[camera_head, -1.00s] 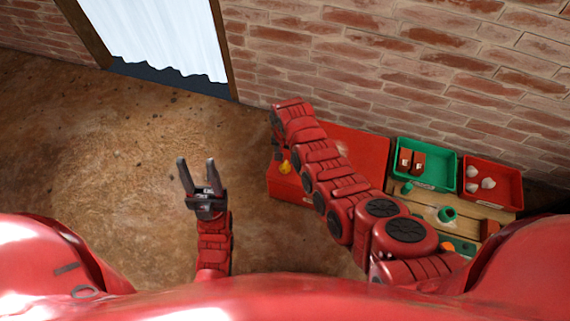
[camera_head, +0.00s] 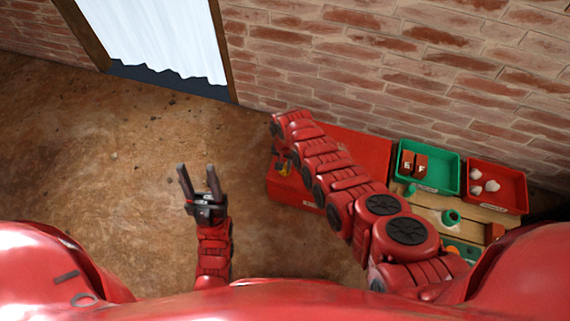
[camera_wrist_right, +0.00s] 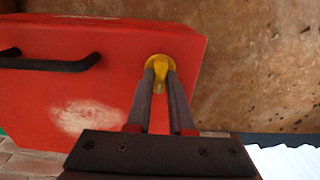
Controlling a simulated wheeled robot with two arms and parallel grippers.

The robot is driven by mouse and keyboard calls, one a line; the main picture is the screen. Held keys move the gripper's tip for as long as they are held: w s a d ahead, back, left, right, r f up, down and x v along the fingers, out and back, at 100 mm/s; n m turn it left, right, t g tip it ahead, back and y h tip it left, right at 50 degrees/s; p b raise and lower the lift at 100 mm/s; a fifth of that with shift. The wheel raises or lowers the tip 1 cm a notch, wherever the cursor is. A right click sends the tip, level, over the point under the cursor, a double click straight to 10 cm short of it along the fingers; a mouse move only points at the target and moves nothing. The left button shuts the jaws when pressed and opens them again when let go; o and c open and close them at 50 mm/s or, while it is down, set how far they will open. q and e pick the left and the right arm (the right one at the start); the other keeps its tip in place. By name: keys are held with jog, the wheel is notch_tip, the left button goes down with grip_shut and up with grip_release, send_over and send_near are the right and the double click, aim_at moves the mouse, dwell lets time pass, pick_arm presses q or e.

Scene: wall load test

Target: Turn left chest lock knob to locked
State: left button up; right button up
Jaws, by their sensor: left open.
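The red chest (camera_head: 365,150) stands against the brick wall, partly hidden behind my right arm. In the right wrist view the chest (camera_wrist_right: 110,75) shows a black handle (camera_wrist_right: 50,62) and a yellow lock knob (camera_wrist_right: 159,64) near its edge. My right gripper (camera_wrist_right: 161,78) has its two fingers on either side of the knob's raised grip, close against it, and appears shut on it. In the head view the knob (camera_head: 283,170) is small and partly covered by the right gripper. My left gripper (camera_head: 197,172) is open and empty above the floor, left of the chest.
Right of the chest are a green bin (camera_head: 439,158) with brown blocks and a red bin (camera_head: 510,187) with pale lumps. A wooden board (camera_head: 428,201) with green parts lies in front. The brown floor (camera_head: 120,150) at left is clear. A white curtain (camera_head: 165,40) hangs in an opening behind.

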grip_shut()
jog(key=shift+n, duration=1.5)
jog(key=n, duration=0.5)
jog(key=shift+n, duration=0.3)
jog(key=n+b, duration=0.1)
jog(key=n, duration=0.3)
jog(key=n+b, duration=0.1)
jog(key=n, duration=0.4)
jog(key=shift+n, duration=0.3)
